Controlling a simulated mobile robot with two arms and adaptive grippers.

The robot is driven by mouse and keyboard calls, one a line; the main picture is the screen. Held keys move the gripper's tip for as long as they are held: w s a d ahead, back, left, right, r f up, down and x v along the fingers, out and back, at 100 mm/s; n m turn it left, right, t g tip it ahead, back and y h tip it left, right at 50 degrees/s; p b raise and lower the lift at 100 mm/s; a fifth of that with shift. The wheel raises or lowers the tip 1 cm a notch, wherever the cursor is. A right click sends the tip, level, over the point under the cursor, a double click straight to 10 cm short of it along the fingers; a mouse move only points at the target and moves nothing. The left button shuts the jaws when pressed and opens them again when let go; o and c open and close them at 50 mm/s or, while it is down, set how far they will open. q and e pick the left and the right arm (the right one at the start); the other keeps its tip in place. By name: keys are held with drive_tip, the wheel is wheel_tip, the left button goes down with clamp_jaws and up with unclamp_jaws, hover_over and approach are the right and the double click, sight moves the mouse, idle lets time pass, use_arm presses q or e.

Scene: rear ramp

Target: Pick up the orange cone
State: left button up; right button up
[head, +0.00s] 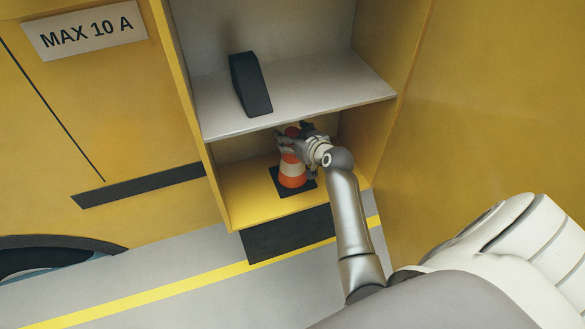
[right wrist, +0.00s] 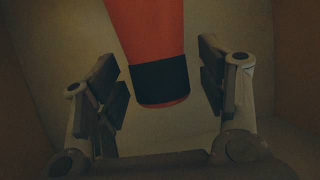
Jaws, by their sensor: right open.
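In the right wrist view, the red-orange body with a black band (right wrist: 160,75) lies between the two spread fingers of the right gripper (right wrist: 165,95). Gaps show on both sides, so the fingers look apart from it. My left gripper is not in view.
A grey shelf (head: 310,105) lies just above my right gripper and carries a black wedge (head: 250,85). Yellow compartment walls stand on both sides. A yellow panel (head: 480,110) rises at right. Open floor (head: 190,295) with a yellow line lies in front.

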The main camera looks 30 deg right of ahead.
clamp_jaws()
drive_tip(key=shift+w+r, duration=0.1)
idle(0.4)
drive_tip(key=shift+r, duration=0.1)
